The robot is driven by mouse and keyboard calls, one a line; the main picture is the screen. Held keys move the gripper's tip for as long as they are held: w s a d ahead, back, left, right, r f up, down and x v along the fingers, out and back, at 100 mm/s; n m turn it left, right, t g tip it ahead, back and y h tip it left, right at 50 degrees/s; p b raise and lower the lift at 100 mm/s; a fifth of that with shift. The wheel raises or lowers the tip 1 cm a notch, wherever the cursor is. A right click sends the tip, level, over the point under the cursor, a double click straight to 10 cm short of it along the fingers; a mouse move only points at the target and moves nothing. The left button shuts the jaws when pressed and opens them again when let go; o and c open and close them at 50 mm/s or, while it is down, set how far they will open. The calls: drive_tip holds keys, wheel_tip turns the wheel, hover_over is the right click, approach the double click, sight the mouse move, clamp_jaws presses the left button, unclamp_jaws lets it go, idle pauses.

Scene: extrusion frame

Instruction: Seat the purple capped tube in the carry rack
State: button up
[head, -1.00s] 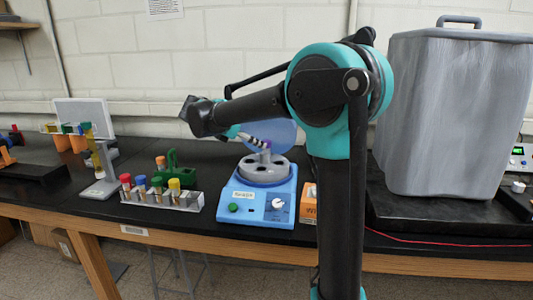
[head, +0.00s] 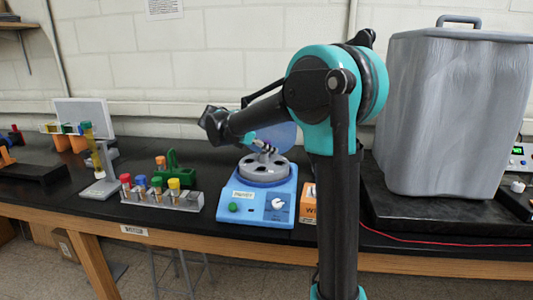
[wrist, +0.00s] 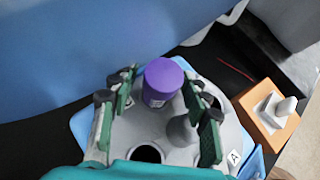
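The purple capped tube (wrist: 163,82) stands in the grey rotor of a blue centrifuge (head: 262,206), its cap above the rotor. My gripper (wrist: 159,86) is open, with a green-padded finger on either side of the cap and gaps showing. In the head view my gripper (head: 264,146) is low over the rotor and the purple cap cannot be made out. A green rack with a handle (head: 178,174), which looks like the carry rack, stands left of the centrifuge. An orange-capped tube (head: 160,161) shows at its left; I cannot tell whether it is in it.
A clear rack (head: 190,203) with red, blue, green and yellow capped tubes stands in front of the green rack. The raised blue lid (wrist: 70,50) is close behind my gripper. An orange box (head: 308,203) and a large grey container (head: 445,120) are to the right.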

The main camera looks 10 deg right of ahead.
drive_tip(key=c, duration=0.8)
drive_tip(key=shift+o, duration=0.2)
drive_tip(key=shift+r, duration=0.1)
